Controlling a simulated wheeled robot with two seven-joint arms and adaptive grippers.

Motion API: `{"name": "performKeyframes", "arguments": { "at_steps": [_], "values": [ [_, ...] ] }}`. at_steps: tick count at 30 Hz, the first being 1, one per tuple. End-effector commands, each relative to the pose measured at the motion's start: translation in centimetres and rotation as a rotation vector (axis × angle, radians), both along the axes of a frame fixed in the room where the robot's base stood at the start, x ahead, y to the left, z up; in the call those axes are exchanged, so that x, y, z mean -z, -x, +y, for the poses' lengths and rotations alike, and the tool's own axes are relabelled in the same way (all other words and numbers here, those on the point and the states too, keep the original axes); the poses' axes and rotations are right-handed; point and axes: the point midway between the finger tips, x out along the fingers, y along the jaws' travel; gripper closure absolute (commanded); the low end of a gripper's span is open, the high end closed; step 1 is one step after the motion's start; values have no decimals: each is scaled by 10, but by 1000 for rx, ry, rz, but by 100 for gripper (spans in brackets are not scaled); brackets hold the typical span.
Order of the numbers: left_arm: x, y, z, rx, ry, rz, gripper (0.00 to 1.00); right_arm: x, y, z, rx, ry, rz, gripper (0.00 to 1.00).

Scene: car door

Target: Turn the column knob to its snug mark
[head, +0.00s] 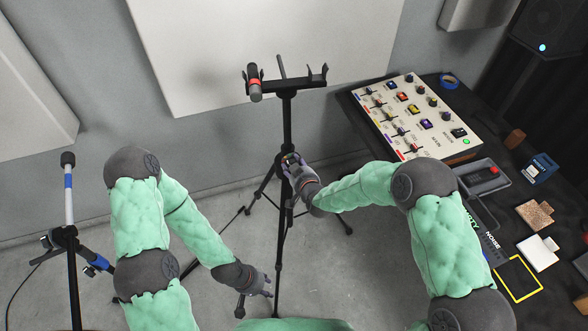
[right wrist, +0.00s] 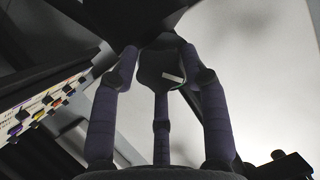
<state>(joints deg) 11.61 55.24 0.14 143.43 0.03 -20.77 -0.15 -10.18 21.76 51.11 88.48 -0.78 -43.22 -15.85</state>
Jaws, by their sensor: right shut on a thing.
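The black stand (head: 287,125) rises upright on tripod legs in the middle of the head view. My right gripper (head: 293,163) is at its column, around the height of the knob. In the right wrist view my right gripper's three purple fingers (right wrist: 160,85) close around the dark column knob (right wrist: 155,65). A small white mark with a bit of green shows on or beside the knob. The snug mark cannot be made out for certain. My left gripper (head: 268,286) hangs low beside the stand, apparently empty; its finger opening is too small to judge.
The stand's top bar (head: 300,82) carries a microphone (head: 254,84) with a red band. A mixing console (head: 415,115) sits on the dark table at right. Another microphone stand (head: 68,240) is at far left. Floor between the stands is partly clear.

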Motion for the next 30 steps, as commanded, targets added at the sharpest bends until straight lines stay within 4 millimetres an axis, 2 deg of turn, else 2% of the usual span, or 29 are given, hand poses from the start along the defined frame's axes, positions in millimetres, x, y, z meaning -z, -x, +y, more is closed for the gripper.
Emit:
{"name": "performKeyframes", "arguments": {
  "at_steps": [1,8,9,11,23,30],
  "values": [
    [0,0,0,0,0,0,60,-9,-5,1,1,-6,-18,87],
    [-1,0,0,0,0,0,60,-11,-6,1,1,-6,-21,87],
    [-1,0,0,0,0,-1,60,-11,-6,1,1,-7,-22,49],
    [-1,0,0,0,0,-1,60,-11,-6,1,2,-7,-23,33],
    [-1,0,0,0,0,-1,60,-6,-2,0,1,-4,-9,33],
    [-1,0,0,0,0,-1,60,-14,18,-7,1,-4,-7,33]
  ]
}}
